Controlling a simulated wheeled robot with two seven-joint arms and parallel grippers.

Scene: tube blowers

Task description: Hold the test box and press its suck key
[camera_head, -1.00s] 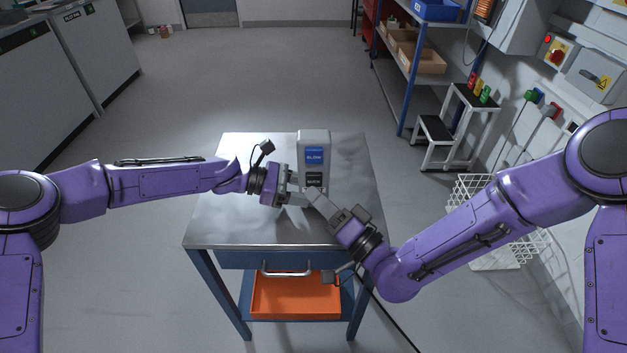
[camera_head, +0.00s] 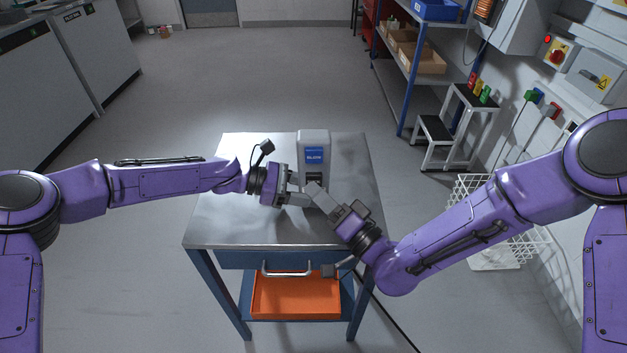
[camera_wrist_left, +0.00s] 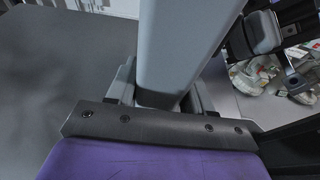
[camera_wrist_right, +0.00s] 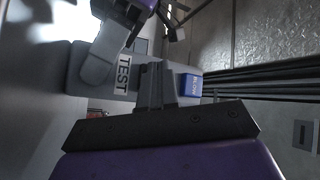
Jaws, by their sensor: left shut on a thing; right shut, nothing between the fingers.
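The test box (camera_head: 314,138) is a grey upright block on the metal table. Its front has a blue BLOW key (camera_head: 314,154) above a dark suck key (camera_head: 314,177), now mostly covered. My left gripper (camera_head: 299,190) is shut on the box from its left side; the box fills the middle of the left wrist view (camera_wrist_left: 185,45). My right gripper (camera_head: 313,188) is shut and empty, its fingertips in front of the suck key; I cannot tell if the key is pressed in. In the right wrist view the fingers (camera_wrist_right: 155,85) lie beside the BLOW key (camera_wrist_right: 191,86) and TEST label (camera_wrist_right: 123,74).
The metal table top (camera_head: 235,225) is otherwise clear. An orange tray (camera_head: 295,297) sits on its lower shelf. A step stool (camera_head: 450,130), a white wire basket (camera_head: 490,255) and a blue-framed shelf (camera_head: 410,75) stand to the right.

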